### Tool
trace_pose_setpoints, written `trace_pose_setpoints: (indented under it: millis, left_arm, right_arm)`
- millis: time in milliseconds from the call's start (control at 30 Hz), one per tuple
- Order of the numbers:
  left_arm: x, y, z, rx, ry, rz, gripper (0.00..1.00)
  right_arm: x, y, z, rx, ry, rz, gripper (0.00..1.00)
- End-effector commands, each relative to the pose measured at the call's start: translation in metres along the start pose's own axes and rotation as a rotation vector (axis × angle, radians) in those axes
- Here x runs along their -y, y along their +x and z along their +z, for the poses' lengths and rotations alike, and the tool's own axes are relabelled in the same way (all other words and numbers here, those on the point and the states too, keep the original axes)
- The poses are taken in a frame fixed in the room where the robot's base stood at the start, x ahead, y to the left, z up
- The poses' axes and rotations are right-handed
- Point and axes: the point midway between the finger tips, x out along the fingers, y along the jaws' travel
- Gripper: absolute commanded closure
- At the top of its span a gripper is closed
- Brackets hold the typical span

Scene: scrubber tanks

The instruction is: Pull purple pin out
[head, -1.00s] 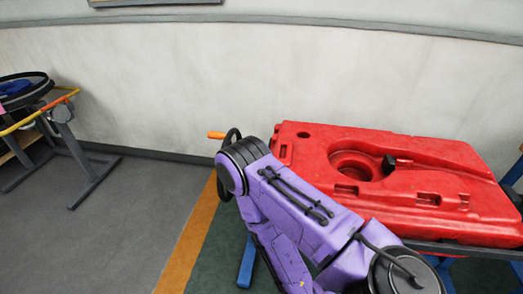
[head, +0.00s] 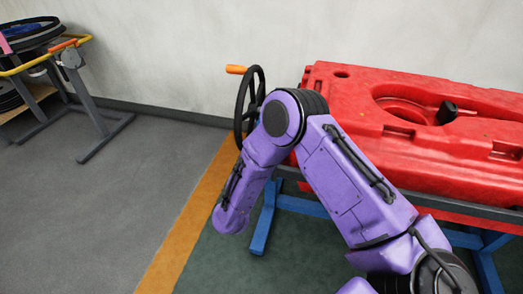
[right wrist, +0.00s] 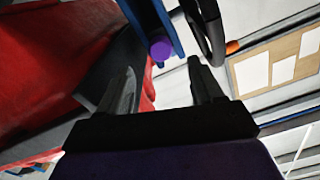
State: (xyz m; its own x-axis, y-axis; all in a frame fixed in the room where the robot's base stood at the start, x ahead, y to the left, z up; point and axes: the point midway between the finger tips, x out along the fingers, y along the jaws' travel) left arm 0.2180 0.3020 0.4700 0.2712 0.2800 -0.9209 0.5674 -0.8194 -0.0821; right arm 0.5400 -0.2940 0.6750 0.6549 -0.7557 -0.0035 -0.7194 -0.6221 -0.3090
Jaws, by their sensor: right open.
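The purple pin (right wrist: 160,48) shows in the right wrist view as a short round end beside a blue bar (right wrist: 150,18). My right gripper (right wrist: 162,66) is open, with its two dark fingers apart and nothing seen between them. The pin lies beyond the fingertips, about in line with the gap; whether anything touches cannot be told. In the head view my purple right arm reaches in front of the red tank. Its gripper and the pin are hidden there. My left gripper is in neither view.
The red tank (head: 335,95) rests on a stand with blue legs (head: 264,220). A black handwheel (head: 240,108) with an orange handle (head: 236,69) is at its left end, close to my arm. Grey floor (head: 150,175) is clear at left, before a stand with a yellow rail (head: 28,64).

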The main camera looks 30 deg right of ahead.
Motion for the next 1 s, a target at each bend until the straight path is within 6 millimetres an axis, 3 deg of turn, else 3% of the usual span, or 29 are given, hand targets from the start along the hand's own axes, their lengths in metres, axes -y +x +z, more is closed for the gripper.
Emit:
trace_pose_setpoints:
  millis: [500, 867, 1000]
  left_arm:
    - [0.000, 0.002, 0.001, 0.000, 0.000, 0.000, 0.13]
    - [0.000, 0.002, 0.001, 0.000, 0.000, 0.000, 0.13]
    - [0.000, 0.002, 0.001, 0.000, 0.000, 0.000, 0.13]
  right_arm:
    - [-0.001, 0.095, -0.002, -0.008, 0.002, 0.009, 0.34]
    - [-0.001, 0.104, -0.002, -0.007, 0.000, 0.006, 0.34]
    - [-0.001, 0.104, -0.002, -0.007, 0.000, 0.006, 0.76]
